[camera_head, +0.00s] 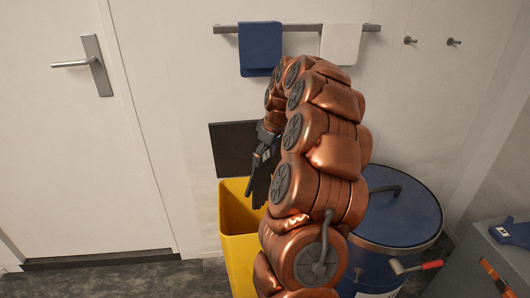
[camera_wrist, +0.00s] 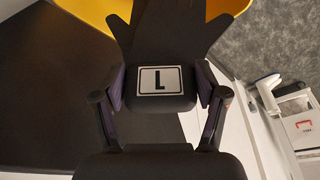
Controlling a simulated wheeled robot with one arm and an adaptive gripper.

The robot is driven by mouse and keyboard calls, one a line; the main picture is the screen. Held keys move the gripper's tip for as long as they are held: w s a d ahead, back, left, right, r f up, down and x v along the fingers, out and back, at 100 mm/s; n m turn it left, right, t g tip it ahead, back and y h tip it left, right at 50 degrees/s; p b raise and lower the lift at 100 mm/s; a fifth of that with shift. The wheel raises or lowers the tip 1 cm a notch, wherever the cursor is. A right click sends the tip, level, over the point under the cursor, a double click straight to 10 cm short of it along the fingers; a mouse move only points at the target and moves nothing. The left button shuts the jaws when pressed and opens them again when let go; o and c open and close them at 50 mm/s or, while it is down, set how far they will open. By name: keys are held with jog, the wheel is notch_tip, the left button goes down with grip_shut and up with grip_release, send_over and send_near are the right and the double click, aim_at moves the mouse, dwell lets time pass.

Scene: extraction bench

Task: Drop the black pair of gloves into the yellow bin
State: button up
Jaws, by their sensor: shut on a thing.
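The black pair of gloves (camera_wrist: 172,35) hangs from my gripper (camera_wrist: 163,98), with a white "L" label between the two fingers in the wrist view. In the head view the gloves (camera_head: 261,180) hang fingers down at the mouth of the yellow bin (camera_head: 238,247), and my gripper (camera_head: 267,145) is shut on their upper end. The bin is open at the top, and its yellow wall (camera_wrist: 92,10) shows beyond the gloves in the wrist view. My arm hides the right side of the bin.
A dark panel (camera_head: 232,150) stands upright behind the bin. A blue drum (camera_head: 405,215) stands to the right, with a red-handled tool (camera_head: 415,267) near it. A rail (camera_head: 298,28) above holds a blue towel (camera_head: 260,50) and a white towel (camera_head: 341,44).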

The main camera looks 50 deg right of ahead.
aim_at(265, 179)
jog(key=shift+f+b, duration=1.95)
jog(key=shift+f, duration=3.4)
jog(key=o, duration=1.2)
jog(key=v, duration=1.2)
jog(key=shift+s, duration=0.1)
